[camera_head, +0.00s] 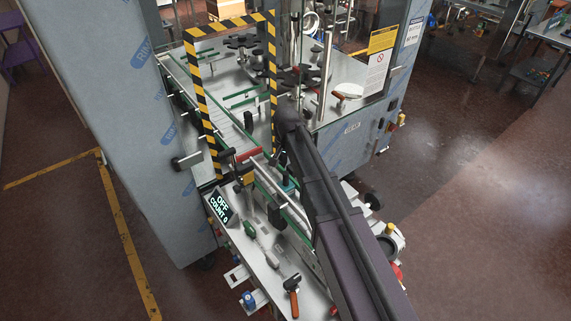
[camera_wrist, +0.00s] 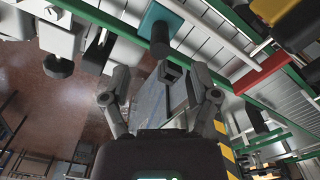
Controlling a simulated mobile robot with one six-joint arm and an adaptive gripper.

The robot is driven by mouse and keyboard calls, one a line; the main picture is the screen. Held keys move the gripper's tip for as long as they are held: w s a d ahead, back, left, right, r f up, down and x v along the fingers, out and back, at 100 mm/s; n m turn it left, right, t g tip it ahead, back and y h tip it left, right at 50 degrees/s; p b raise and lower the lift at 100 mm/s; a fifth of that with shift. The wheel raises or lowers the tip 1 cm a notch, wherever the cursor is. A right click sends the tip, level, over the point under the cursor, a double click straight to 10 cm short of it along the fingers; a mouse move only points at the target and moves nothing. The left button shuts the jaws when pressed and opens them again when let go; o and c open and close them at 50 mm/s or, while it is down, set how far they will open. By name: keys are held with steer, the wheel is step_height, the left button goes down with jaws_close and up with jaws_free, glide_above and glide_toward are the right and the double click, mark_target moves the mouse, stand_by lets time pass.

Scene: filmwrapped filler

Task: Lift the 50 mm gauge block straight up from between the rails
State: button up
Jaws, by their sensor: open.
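A teal block (camera_wrist: 157,22) with a black cylindrical knob (camera_wrist: 160,45) stands at the green-edged rails, at the top of the wrist view; I take it to be the gauge block. A small teal patch (camera_head: 289,184) in the head view, beside my arm, looks like the same block, partly hidden. My gripper (camera_wrist: 160,85) is open, with one finger on each side and nothing held between them. The knob lies beyond the fingertips, roughly centred between them, and I see no contact. In the head view my arm hides the gripper. The block's lower part is hidden.
A green rail (camera_wrist: 228,82) crosses the wrist view close to my right finger, with a red part (camera_wrist: 262,74) beyond it. A striped yellow-black frame (camera_head: 205,110) spans the conveyor.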

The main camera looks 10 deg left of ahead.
mark_target(286, 173)
steer(key=shift+f+b, duration=3.8)
steer(key=shift+f, duration=0.3)
steer(key=shift+c, duration=0.3)
jaws_close()
steer(key=shift+r+p, duration=1.25)
steer(key=shift+p, duration=0.05)
steer(key=shift+r+p, duration=2.1)
steer(key=shift+r, duration=0.05)
steer(key=shift+r, duration=0.1)
